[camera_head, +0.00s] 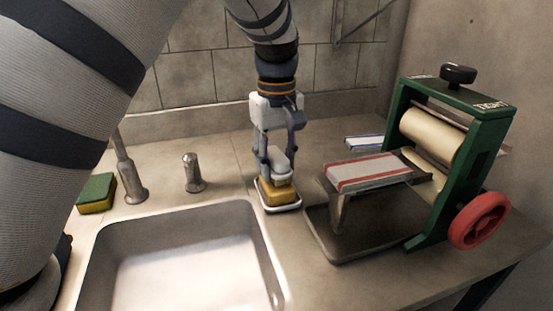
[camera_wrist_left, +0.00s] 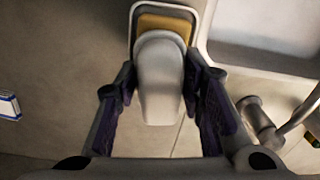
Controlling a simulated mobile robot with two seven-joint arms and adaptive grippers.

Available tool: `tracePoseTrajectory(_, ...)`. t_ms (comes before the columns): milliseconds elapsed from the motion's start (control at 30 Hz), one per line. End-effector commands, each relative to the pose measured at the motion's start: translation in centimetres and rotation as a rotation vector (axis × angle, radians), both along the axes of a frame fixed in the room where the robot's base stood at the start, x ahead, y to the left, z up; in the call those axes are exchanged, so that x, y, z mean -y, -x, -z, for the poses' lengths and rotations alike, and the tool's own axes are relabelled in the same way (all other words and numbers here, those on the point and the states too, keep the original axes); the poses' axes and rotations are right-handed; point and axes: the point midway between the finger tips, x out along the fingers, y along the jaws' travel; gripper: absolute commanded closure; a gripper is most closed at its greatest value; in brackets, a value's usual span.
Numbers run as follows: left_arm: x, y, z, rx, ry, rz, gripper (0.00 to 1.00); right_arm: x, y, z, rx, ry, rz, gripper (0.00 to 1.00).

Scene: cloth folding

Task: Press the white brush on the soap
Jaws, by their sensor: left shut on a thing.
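My left gripper (camera_head: 279,158) points down over the counter beside the sink and is shut on the white brush (camera_head: 281,167). The brush also shows between the fingers in the left wrist view (camera_wrist_left: 160,82). The yellow soap (camera_head: 279,193) lies in a small white-rimmed dish (camera_head: 283,209) just under the brush. In the left wrist view the soap (camera_wrist_left: 166,24) shows past the brush's rounded end, inside the dish rim (camera_wrist_left: 134,18). The brush overlaps the soap in both views; I cannot tell whether they touch. My right gripper is not in view.
The sink (camera_head: 185,265) is left of the dish. A tap (camera_head: 130,178), a metal dispenser (camera_head: 193,173) and a green-yellow sponge (camera_head: 96,194) stand behind and left. A green-framed roller machine (camera_head: 440,215) with a red wheel (camera_head: 480,220) and a tray stands close on the right.

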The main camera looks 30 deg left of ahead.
Motion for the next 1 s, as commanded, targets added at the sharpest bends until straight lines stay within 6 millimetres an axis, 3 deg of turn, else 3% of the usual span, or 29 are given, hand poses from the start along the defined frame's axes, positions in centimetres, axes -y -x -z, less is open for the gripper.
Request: tracePoseTrajectory(1000,0.0,0.01,0.75,-0.001,0.001,0.0,0.87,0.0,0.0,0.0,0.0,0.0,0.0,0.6)
